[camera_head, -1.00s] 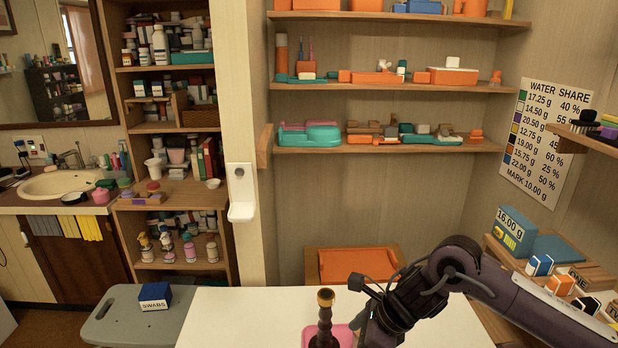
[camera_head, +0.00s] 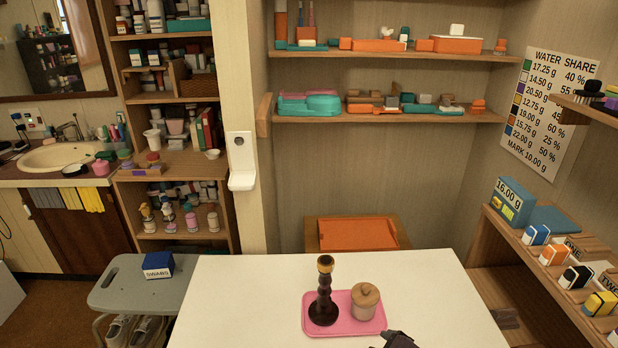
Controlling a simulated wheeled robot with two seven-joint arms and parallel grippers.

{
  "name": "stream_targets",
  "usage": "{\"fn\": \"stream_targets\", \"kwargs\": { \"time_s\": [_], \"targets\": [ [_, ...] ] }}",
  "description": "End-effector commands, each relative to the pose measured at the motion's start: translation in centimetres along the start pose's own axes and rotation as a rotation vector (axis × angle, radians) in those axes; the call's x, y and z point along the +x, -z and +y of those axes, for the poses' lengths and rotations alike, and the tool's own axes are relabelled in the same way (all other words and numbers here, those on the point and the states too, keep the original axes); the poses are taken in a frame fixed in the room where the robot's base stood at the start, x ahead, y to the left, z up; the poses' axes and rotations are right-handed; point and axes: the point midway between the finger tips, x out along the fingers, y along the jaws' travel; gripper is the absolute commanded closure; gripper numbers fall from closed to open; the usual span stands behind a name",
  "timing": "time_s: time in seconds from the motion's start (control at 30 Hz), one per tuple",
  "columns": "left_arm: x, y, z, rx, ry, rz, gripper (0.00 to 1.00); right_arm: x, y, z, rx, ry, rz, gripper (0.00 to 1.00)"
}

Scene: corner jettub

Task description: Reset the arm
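My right arm shows only as a small dark tip (camera_head: 397,340) at the bottom edge, just in front of the pink tray. Its fingers cannot be made out. My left gripper is not in view. On the white table (camera_head: 230,300) lies a pink tray (camera_head: 344,329). A dark turned wooden candlestick-like stand (camera_head: 324,290) with a lighter top stands upright on the tray's left side. A small beige jar (camera_head: 364,303) with a wooden knobbed lid stands on its right side. Nothing visibly touches either of them.
A grey-green stool (camera_head: 130,289) with a blue swabs box (camera_head: 158,265) stands left of the table. A wooden shelf (camera_head: 560,285) with several small boxes runs along the right. Wall shelves (camera_head: 380,118) hang behind. Most of the tabletop is clear.

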Motion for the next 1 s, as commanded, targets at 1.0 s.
{"fn": "stream_targets", "kwargs": {
  "time_s": [1.0],
  "targets": [
    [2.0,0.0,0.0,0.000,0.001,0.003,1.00,13.6,-22.0,-11.2,0.745,0.092,-0.448,0.05]
  ]
}}
